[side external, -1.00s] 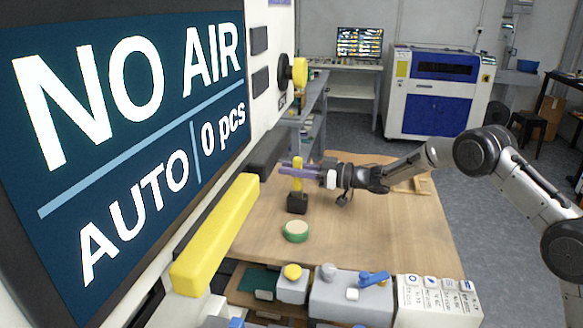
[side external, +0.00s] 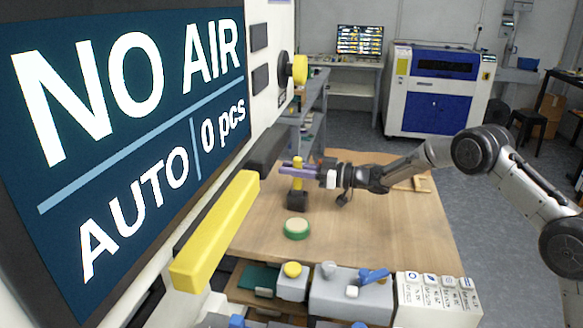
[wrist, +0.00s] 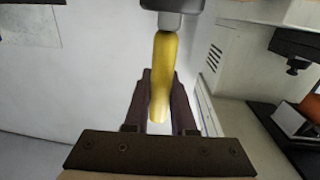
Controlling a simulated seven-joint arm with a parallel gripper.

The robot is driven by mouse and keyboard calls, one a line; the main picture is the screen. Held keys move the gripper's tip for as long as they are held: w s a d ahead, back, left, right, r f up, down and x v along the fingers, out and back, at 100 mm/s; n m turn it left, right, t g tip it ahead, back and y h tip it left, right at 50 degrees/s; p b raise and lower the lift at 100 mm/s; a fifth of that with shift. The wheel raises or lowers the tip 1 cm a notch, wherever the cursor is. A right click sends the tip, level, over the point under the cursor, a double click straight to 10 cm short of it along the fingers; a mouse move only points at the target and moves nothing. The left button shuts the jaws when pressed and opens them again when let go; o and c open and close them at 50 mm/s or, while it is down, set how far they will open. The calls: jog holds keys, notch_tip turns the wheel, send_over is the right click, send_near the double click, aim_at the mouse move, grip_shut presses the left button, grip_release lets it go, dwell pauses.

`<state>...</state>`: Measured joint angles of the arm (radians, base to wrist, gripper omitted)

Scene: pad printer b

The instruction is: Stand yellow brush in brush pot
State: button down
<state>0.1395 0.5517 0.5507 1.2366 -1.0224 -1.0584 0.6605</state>
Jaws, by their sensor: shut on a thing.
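The yellow brush (wrist: 163,80) stands upright between the two purple-grey fingers of my gripper (wrist: 162,78), which is shut on it. A grey block-like end of the brush (wrist: 172,18) shows at the top of the wrist view. In the side view my gripper (side external: 298,170) reaches in level from the right, and the yellow brush (side external: 298,161) sticks up above the fingers and shows below them. The dark brush pot (side external: 297,200) stands on the table directly below the brush in this view. I cannot tell whether the brush's lower end is inside the pot.
A round green-rimmed pad (side external: 296,228) lies on the wooden table (side external: 380,225) in front of the pot. The machine with its screen and yellow bar (side external: 217,235) borders the left. Grey control boxes (side external: 350,298) line the near edge. The table's middle right is clear.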

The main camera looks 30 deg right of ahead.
jog(key=shift+f, duration=0.3)
dwell(0.8)
jog(key=c, duration=0.9)
grip_release()
jog(key=shift+c, duration=0.2)
jog(key=shift+r, duration=0.1)
jog(key=shift+r, duration=0.9)
jog(key=o, duration=0.9)
jog(key=shift+o, duration=0.2)
